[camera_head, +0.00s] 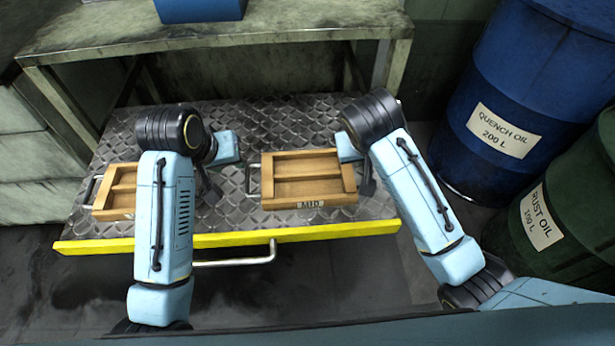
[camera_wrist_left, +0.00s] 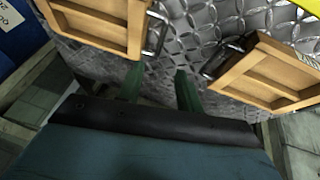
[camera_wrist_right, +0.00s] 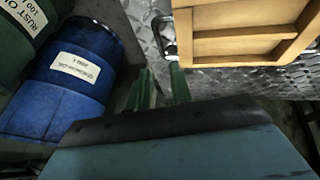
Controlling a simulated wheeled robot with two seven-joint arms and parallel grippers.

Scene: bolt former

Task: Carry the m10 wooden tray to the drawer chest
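The m10 wooden tray (camera_head: 352,184), an open light-brown box with an M10 label on its front, lies on the cart's diamond-plate top in the head view. Its left metal handle (camera_wrist_left: 155,28) shows in the left wrist view, and its right handle (camera_wrist_right: 160,36) in the right wrist view. My left gripper (camera_head: 208,188) is left of the tray; its two fingers (camera_wrist_left: 159,70) are apart with nothing between them. My right gripper (camera_head: 366,180) is at the tray's right side; its fingers (camera_wrist_right: 160,72) are also apart and empty. Each handle appears beyond the fingertips.
A second wooden tray (camera_head: 113,200) lies at the left, partly behind my left arm. The cart has a yellow front edge (camera_head: 330,231) and a bar handle (camera_head: 235,262). A worn bench (camera_head: 290,25) stands behind. Blue (camera_head: 530,75) and green (camera_head: 585,190) drums stand right.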

